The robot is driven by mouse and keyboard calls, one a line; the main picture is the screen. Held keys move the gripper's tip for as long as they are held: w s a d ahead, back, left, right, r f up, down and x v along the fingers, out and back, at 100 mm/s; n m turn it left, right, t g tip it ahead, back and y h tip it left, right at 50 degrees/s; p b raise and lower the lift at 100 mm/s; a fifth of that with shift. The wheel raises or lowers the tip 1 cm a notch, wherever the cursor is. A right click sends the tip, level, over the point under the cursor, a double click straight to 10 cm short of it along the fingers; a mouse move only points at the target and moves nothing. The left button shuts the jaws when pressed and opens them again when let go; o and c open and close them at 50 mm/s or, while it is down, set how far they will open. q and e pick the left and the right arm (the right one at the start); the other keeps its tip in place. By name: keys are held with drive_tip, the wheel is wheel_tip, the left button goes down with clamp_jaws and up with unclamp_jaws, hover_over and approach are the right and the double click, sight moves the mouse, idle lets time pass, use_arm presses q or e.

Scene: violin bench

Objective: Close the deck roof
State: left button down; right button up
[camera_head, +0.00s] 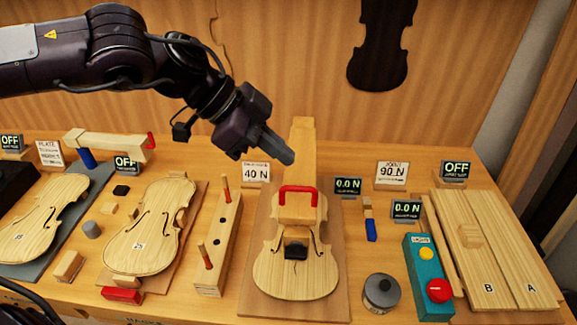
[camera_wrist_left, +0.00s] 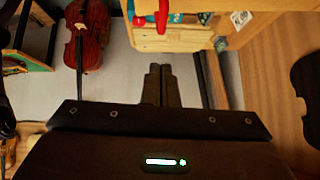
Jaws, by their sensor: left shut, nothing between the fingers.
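My left gripper (camera_head: 284,154) is shut and empty, held above the back of the bench, behind and above the middle violin body (camera_head: 300,275). Its closed fingers also show in the left wrist view (camera_wrist_left: 161,86). The pale violin body lies on a brown board. A wooden piece with a red handle (camera_head: 298,188) stands over its upper part, and a pale wooden post (camera_head: 302,135) rises behind. A small dark block (camera_head: 296,250) sits on the body. I cannot tell for certain which part is the deck roof. My right gripper is not in view.
A teal box (camera_head: 428,275) with yellow and red buttons and a grey round can (camera_head: 381,292) stand to the right. Boards marked A and B (camera_head: 488,288) lie far right. Another violin body (camera_head: 150,225) lies left.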

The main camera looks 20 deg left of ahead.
sight(288, 187)
use_arm(q)
drive_tip(key=f, duration=0.1)
drive_tip(key=d+f+p, duration=0.1)
drive_tip(key=f, duration=0.2)
drive_tip(key=shift+w+d+f+p, duration=0.2)
drive_tip(key=shift+w+f+p, duration=0.1)
drive_tip(key=shift+w, duration=0.1)
drive_tip(key=shift+a+f, duration=0.1)
drive_tip(key=shift+f, duration=0.4)
drive_tip(key=shift+f, duration=0.15)
